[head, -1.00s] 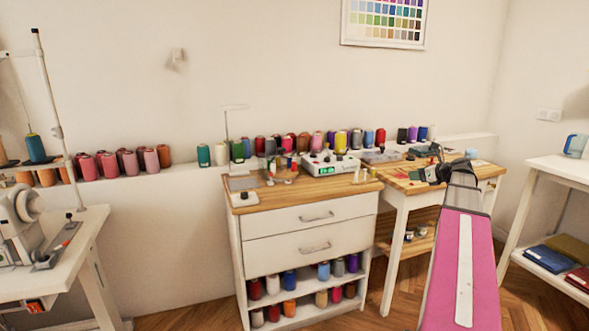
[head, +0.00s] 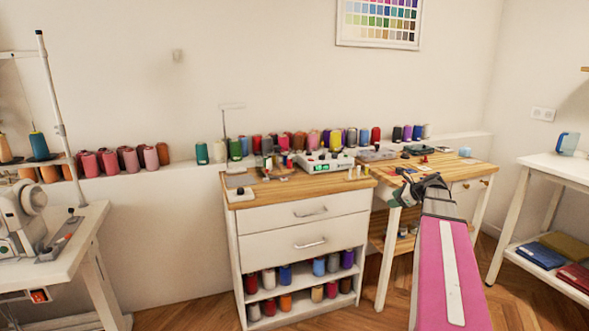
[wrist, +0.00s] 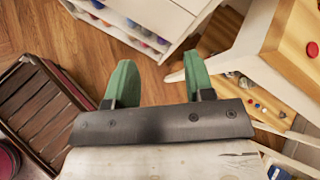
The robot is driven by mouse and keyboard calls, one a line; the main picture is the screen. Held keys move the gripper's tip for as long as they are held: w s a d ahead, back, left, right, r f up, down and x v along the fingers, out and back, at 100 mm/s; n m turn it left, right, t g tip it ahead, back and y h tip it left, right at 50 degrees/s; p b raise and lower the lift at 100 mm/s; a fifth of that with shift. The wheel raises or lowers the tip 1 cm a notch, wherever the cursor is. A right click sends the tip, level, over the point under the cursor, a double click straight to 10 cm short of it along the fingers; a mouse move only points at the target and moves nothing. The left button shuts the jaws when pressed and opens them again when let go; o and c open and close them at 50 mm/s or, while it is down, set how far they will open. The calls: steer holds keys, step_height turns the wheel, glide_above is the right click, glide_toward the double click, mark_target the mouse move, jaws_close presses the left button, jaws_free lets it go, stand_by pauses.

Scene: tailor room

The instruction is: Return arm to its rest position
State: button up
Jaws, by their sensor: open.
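My arm, with a pink panel, reaches up from the lower right of the head view. My gripper (head: 420,188) is at its end, in front of the wooden-topped table (head: 452,171). In the wrist view my gripper (wrist: 160,80) shows two green fingers spread wide apart. Nothing is between them but the floor and the lower edge of a white cabinet behind. In the head view the arm hides part of the table's front and legs.
A white drawer cabinet (head: 304,230) with spools on its lower shelves stands left of the arm. A white shelf table (head: 562,170) is at right and a sewing machine (head: 25,217) at far left. A brown slatted piece (wrist: 38,108) lies close left in the wrist view.

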steer(key=s+a+f+n+g+h, duration=0.7)
steer(key=s+a+f+n+g, duration=0.1)
steer(key=s+a+f+n, duration=1.3)
step_height(320, 180, down, 3)
steer(key=shift+s+r+n, duration=0.15)
steer(key=shift+s+n, duration=0.7)
steer(key=shift+n, duration=0.35)
